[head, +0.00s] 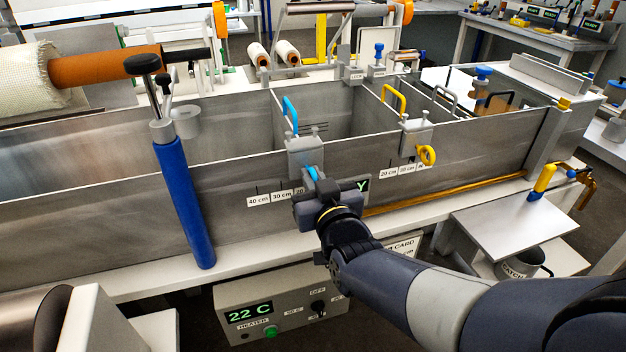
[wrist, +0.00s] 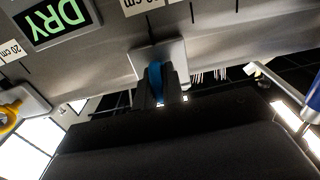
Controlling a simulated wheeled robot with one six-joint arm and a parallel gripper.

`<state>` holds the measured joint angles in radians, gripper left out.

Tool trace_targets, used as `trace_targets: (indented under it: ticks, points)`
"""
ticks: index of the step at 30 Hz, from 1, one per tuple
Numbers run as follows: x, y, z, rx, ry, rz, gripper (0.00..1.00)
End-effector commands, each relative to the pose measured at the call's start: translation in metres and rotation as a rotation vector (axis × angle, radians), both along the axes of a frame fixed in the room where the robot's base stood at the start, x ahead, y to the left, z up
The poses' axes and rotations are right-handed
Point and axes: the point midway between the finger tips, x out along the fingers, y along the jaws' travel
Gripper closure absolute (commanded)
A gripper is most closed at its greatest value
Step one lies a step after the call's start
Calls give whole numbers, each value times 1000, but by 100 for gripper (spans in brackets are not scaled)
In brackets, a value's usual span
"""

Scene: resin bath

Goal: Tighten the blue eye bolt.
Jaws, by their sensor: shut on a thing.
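The blue eye bolt (head: 312,173) sits at the front of a grey clamp block (head: 305,151) on the bath's front wall, below a blue handle (head: 290,115). My gripper (head: 312,184) is at the bolt and hides most of it in the head view. In the wrist view the blue eye bolt (wrist: 155,82) shows between the two dark fingers of my gripper (wrist: 160,92), which are shut on it. The grey clamp block (wrist: 160,58) is right behind it. I cannot tell how far the bolt is screwed in.
A yellow eye bolt (head: 427,155) and yellow handle (head: 394,98) are to the right on the bath wall (head: 480,138). A blue post (head: 184,200) stands to the left. A heater box (head: 281,303) reading 22 C is below. A small shelf (head: 515,218) is at right.

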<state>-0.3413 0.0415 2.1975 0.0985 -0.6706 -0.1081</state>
Motion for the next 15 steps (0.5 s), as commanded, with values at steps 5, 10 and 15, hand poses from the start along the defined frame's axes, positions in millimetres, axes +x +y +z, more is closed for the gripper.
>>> trace_targets:
  ticks: [5,10,15]
  points:
    - [0,0,0,-1,0,0,80]
    - [0,0,0,-1,0,0,70]
    - [0,0,0,-1,0,0,70]
